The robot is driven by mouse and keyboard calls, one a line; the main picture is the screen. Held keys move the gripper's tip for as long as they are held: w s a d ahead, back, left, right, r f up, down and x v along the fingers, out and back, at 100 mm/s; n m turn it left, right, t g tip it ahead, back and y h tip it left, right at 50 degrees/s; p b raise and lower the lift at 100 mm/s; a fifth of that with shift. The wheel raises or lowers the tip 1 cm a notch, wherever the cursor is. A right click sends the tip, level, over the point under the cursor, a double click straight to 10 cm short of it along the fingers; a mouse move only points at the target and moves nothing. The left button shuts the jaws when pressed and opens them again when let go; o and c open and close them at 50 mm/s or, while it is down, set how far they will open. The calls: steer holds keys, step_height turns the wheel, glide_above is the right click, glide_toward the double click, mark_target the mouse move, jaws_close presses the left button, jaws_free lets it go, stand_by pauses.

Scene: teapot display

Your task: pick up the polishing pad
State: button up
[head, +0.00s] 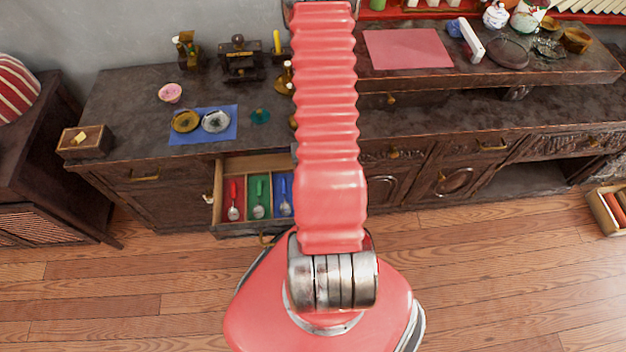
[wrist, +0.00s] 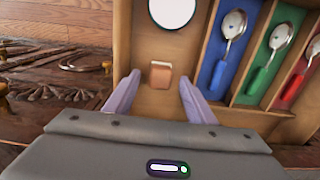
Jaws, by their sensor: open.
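A small brown block with a pale edge, which looks like the polishing pad (wrist: 160,75), lies on the bare wooden floor of a drawer compartment in the wrist view. My gripper (wrist: 159,79) is open, with its two lilac fingers apart on either side of the pad. I cannot tell how high the fingertips are above the drawer floor. In the head view my arm hides the pad and the gripper. The open drawer (head: 246,228) shows there left of my arm.
A white disc with a dark rim (wrist: 172,10) lies beyond the pad in the same compartment. Blue, green and red compartments holding spoons (wrist: 233,24) are to the right, behind a wooden divider (wrist: 208,48). Carved cabinet fronts (wrist: 55,85) are on the left.

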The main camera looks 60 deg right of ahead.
steer(key=shift+f, duration=1.1)
steer(key=c, duration=1.1)
steer(key=shift+r, duration=0.1)
steer(key=shift+r, duration=4.95)
